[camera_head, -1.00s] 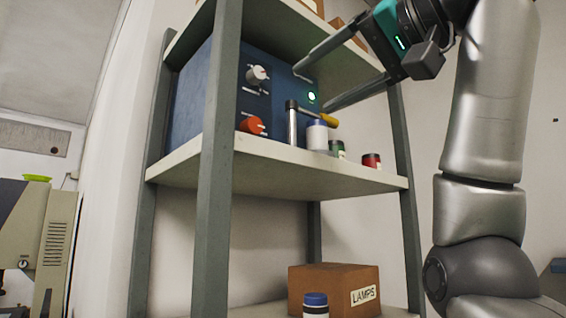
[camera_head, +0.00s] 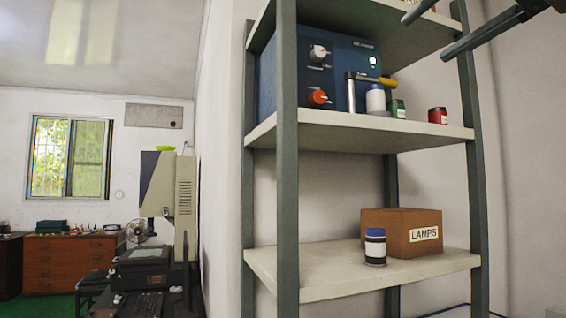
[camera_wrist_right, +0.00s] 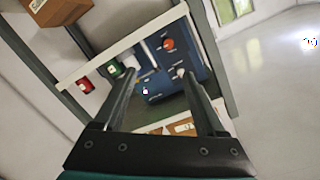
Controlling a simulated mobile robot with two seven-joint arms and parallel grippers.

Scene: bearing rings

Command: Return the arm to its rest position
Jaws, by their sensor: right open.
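My right gripper (camera_head: 426,36) shows at the top right of the head view, its two dark fingers spread apart with nothing between them. In the right wrist view its fingers (camera_wrist_right: 156,74) are also apart and empty, pointing toward the shelf with the blue box. The rest of my right arm is almost wholly outside the head view. My left gripper is not in view.
A grey-post shelf rack (camera_head: 288,160) stands close by. Its upper board holds a blue device (camera_head: 340,62), a yellow-handled tool (camera_head: 375,79) and small jars (camera_head: 437,116). A LAMPS box (camera_head: 395,228) and blue-capped jar (camera_head: 375,247) are below. Open room lies left.

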